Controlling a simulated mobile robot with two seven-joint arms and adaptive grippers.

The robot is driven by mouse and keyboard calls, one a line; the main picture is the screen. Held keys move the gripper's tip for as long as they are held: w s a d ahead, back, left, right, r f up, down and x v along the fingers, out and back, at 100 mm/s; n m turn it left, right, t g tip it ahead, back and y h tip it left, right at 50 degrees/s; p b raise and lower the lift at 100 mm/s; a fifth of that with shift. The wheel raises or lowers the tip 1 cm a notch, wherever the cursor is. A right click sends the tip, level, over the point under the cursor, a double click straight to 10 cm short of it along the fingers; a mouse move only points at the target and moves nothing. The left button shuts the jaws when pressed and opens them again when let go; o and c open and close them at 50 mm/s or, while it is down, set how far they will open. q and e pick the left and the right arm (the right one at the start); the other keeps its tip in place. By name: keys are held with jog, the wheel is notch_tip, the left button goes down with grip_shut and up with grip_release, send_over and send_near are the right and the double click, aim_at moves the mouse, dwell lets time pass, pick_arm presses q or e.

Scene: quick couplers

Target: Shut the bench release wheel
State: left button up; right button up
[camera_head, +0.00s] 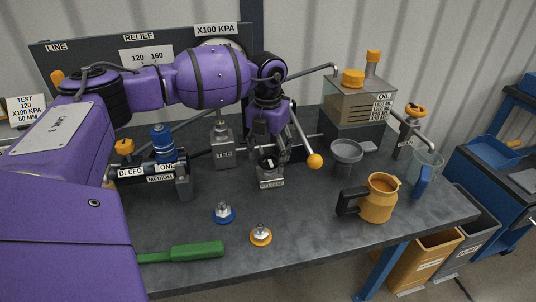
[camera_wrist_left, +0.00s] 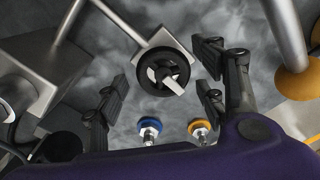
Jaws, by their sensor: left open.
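The bench release wheel is a small black handwheel with a pale bar across its hub. In the left wrist view the wheel (camera_wrist_left: 162,70) sits on a grey metal block, ahead of and between the finger pads. In the head view the wheel (camera_head: 268,162) shows low under my purple wrist, above a small label plate. My left gripper (camera_wrist_left: 162,90) is open and empty, its black fingers spread to either side of the wheel, with no contact visible. In the head view the fingers are mostly hidden by the wrist. My right gripper is in neither view.
A lever with an orange ball (camera_head: 314,160) stands close right of the wheel. A blue coupler (camera_head: 223,213) and an orange coupler (camera_head: 260,235) lie in front. A green-handled tool (camera_head: 185,252), yellow jug (camera_head: 380,198) and grey funnel (camera_head: 346,151) are also on the bench.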

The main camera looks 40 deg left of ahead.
pick_arm(q)
jog(key=c, duration=1.1)
